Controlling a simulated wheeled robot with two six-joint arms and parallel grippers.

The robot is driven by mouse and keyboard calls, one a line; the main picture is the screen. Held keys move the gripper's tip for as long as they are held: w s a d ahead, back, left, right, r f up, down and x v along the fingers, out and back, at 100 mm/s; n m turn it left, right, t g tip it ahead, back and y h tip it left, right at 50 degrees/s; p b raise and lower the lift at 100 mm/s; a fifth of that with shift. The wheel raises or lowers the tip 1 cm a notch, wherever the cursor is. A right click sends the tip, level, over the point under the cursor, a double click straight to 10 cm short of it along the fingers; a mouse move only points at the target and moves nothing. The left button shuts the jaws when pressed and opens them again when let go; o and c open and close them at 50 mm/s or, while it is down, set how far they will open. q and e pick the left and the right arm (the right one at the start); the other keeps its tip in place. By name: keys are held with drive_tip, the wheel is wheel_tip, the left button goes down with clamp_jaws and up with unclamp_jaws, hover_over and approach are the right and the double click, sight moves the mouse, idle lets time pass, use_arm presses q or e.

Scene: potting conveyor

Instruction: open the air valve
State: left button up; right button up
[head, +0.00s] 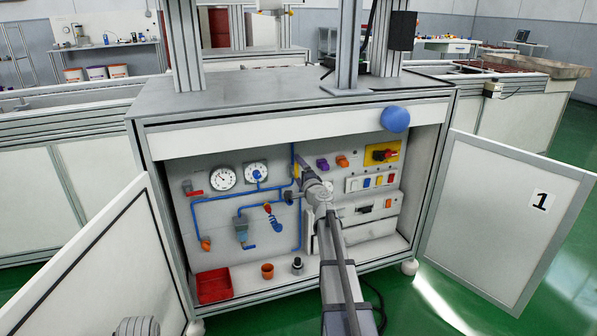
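The open cabinet holds a panel with blue air piping (222,198) and two round gauges, a left gauge (223,178) and a right gauge (257,173). A small red-handled fitting (188,187) sits at the left end of the pipe. A yellow part (296,170) shows at the pipe on the right, partly hidden by my gripper. I cannot tell which fitting is the air valve. My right gripper (302,172) reaches into the cabinet close to the yellow part. Contact and finger opening are unclear.
The left door (95,260) and right door (510,215) stand open. A red-on-yellow switch (382,153) is at the panel's upper right. A red bin (214,286), an orange cup (267,271) and a small dark-and-silver part (297,264) stand on the cabinet floor. A blue knob (395,119) is at the top edge.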

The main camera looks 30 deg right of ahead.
drive_tip(key=shift+o, duration=0.2)
drive_tip(key=v, duration=0.7)
drive_tip(key=shift+s, duration=0.4)
drive_tip(key=shift+a, duration=0.1)
